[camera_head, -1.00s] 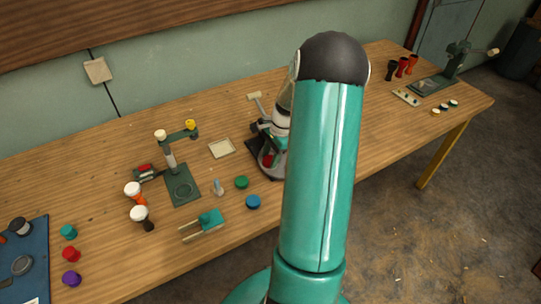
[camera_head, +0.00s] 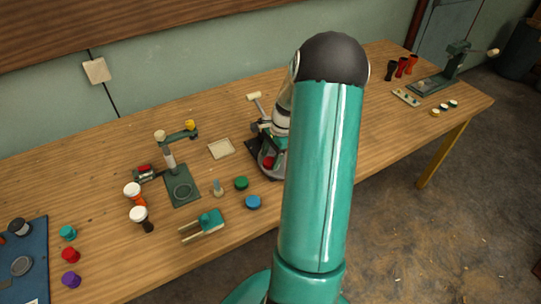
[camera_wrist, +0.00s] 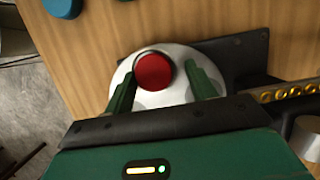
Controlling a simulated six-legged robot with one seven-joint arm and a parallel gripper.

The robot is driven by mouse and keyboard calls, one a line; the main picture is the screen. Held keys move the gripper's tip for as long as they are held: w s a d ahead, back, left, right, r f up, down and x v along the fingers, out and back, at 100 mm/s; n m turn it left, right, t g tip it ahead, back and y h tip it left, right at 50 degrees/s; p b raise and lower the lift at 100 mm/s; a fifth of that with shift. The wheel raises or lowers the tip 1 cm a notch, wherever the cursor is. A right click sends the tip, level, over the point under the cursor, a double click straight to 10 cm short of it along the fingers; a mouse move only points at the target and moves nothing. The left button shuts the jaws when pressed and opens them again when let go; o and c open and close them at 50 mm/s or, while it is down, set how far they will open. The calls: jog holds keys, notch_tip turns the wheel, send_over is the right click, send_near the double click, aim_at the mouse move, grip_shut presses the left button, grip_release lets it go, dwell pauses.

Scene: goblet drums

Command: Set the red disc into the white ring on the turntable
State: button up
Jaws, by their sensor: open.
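The red disc (camera_wrist: 153,72) lies in the wrist view on a round white piece (camera_wrist: 182,56), which looks like the white ring on the turntable. A thin dark rim shows along the disc's upper edge. I cannot tell whether the disc sits fully down in the ring. My gripper (camera_wrist: 161,64) is open, one green finger on each side of the disc. The left finger is close to the disc; a gap shows at the right one. In the head view the red disc (camera_head: 268,162) shows small beside my arm, which hides part of the turntable.
A dark base plate (camera_wrist: 240,50) lies under the white piece. A blue disc (camera_head: 253,202) and a green disc (camera_head: 241,183) lie on the bench nearby. A teal-handled tool (camera_head: 210,220) and a green stand (camera_head: 182,190) are to the left. Bare wood lies between.

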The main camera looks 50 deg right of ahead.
jog(key=v, duration=1.2)
jog(key=shift+a+r, duration=0.2)
jog(key=shift+r, duration=0.05)
jog(key=w+a+r+n+h, duration=0.1)
jog(key=a+r+n, duration=0.45)
jog(key=a, duration=0.45)
jog(key=a+r+n+h, duration=0.2)
jog(key=a+r+n, duration=0.3)
jog(key=a, duration=0.5)
jog(key=s+a+r+n+t, duration=0.2)
jog(key=s+a+n, duration=0.3)
jog(key=a, duration=0.3)
jog(key=s+a+r+n+t, duration=0.2)
jog(key=s+a+n, duration=0.3)
jog(key=a, duration=0.4)
jog(key=shift+s+a+r+n, duration=0.15)
jog(key=shift+s+r+n, duration=0.25)
jog(key=shift+n, duration=0.15)
